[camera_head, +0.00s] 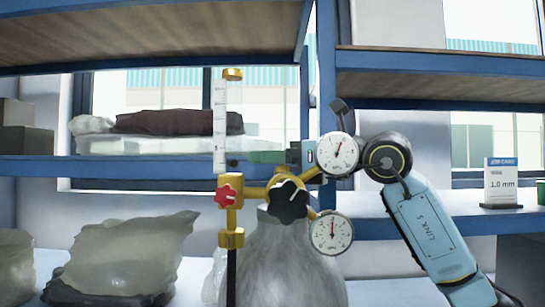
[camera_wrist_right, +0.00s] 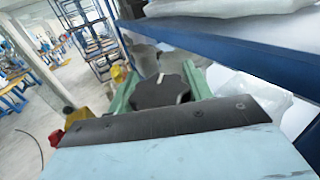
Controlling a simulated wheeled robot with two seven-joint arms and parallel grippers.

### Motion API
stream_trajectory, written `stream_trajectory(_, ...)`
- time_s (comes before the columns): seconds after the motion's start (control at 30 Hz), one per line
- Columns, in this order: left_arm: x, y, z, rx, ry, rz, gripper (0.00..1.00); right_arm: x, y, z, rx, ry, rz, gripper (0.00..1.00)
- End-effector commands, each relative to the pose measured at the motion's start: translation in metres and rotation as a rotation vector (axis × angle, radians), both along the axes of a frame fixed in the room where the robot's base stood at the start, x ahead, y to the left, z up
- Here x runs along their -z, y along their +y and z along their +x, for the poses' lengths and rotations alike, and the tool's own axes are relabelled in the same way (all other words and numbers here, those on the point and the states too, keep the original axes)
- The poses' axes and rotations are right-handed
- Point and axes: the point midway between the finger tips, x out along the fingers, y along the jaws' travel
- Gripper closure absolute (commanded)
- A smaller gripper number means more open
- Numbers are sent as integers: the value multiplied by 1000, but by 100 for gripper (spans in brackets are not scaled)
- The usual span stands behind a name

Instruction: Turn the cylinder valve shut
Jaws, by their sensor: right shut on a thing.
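The gas cylinder (camera_head: 285,262) stands upright in the head view, with a brass regulator on top. A black lobed knob (camera_head: 287,200) faces me there. In the right wrist view, a black lobed handwheel (camera_wrist_right: 160,92) sits between the green fingers of my right gripper (camera_wrist_right: 160,85), which is shut on it. I cannot tell whether both views show the same knob. In the head view, that gripper (camera_head: 268,157) is mostly hidden behind the upper gauge (camera_head: 337,154); a bit of green finger shows. My left gripper is not in view.
A lower gauge (camera_head: 332,232), a clear flow tube (camera_head: 220,125) and a red knob (camera_head: 225,195) crowd the regulator. Blue-edged shelves (camera_head: 150,168) run behind. Wrapped bags (camera_head: 130,255) lie at lower left.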

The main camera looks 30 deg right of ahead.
Motion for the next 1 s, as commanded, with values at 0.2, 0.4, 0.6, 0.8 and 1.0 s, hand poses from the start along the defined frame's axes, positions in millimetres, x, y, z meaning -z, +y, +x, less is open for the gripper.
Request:
stream_trajectory(0.2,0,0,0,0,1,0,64,0,0,0,1,-2,0,72)
stream_trajectory(0.4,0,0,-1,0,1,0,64,0,0,0,0,-2,1,32)
stream_trajectory(0.6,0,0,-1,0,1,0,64,0,0,0,0,-1,1,28)
stream_trajectory(0.8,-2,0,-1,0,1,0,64,-7,0,0,0,-3,1,28)
stream_trajectory(1.0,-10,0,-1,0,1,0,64,-39,1,-1,-1,-6,2,28)
